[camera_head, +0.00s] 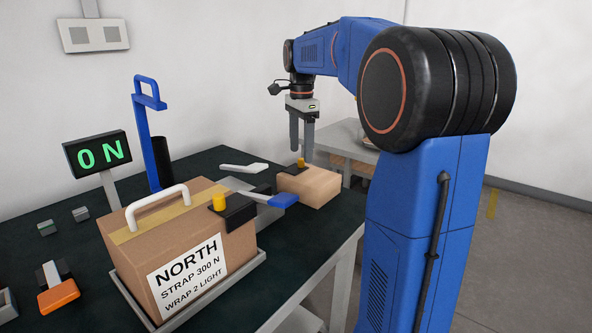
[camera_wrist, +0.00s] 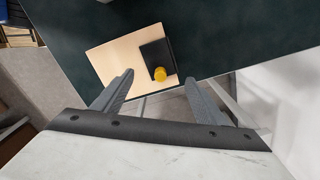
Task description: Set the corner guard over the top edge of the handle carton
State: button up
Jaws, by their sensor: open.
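The handle carton (camera_head: 150,249) is a brown box with a white handle (camera_head: 158,205) and a NORTH label, in a shallow grey tray. A black corner guard with a yellow knob (camera_head: 301,162) lies on a small brown box (camera_head: 310,187) farther right. The wrist view shows this black guard (camera_wrist: 152,54) and its yellow knob (camera_wrist: 160,74) on the box (camera_wrist: 105,56). Another black piece with a yellow knob (camera_head: 219,201) sits at the handle carton's right top edge. My gripper (camera_head: 301,152) is open and empty above the small box, its fingers either side of the knob in the wrist view.
A blue-handled tool (camera_head: 277,200) lies between the two boxes. An orange-based tool (camera_head: 58,295) lies front left.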

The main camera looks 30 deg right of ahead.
aim_at(302, 159)
jog(key=shift+d+f, duration=0.1)
jog(key=shift+f, duration=1.65)
jog(key=c, duration=1.3)
